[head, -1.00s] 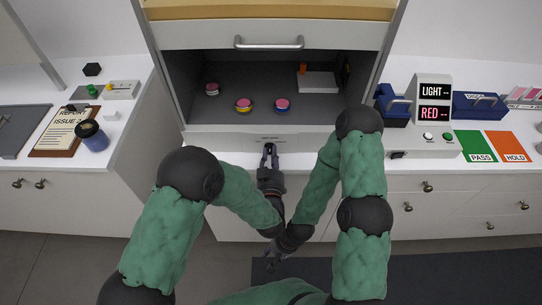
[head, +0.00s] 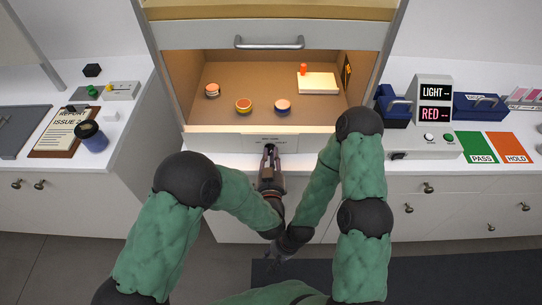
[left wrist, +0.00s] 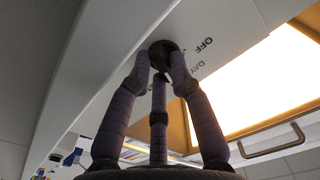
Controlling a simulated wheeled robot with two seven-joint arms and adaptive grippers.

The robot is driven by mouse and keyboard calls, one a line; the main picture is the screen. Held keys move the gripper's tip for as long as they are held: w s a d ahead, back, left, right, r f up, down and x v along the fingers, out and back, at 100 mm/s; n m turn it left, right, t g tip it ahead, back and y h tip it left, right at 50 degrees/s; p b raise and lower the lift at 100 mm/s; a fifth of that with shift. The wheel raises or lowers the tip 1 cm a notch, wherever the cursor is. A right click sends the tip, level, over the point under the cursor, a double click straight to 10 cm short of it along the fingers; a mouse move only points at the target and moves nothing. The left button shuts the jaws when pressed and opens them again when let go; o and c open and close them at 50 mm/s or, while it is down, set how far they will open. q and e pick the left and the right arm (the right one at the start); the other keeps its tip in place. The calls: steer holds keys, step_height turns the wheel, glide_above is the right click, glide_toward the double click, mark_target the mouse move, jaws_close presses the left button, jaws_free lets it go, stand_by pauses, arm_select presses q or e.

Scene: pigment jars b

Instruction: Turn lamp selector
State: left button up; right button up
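The lamp selector (left wrist: 164,50) is a dark round knob on the front panel of the booth, with the words OFF and DAY beside it in the left wrist view. My left gripper (head: 270,150) is at this panel. In the left wrist view its fingers (left wrist: 161,68) close around the knob from several sides and partly hide it; the knob's pointer cannot be made out. The booth interior (head: 220,72) is lit in warm orange-tan light. My right gripper (head: 275,257) hangs low in front of the cabinet, away from the selector; its fingers are too dark to read.
Three round jars (head: 244,106) and a white block (head: 318,84) with an orange piece on it stand in the booth. At right are a LIGHT/RED display (head: 434,102), blue boxes and PASS/HOLD mats (head: 475,147). A clipboard (head: 62,132) and dark-lidded jar (head: 92,137) are at left.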

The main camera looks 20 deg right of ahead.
arm_select(q)
steer(key=o, duration=0.4)
steer(key=shift+o, duration=0.2)
steer(key=shift+f, duration=0.15)
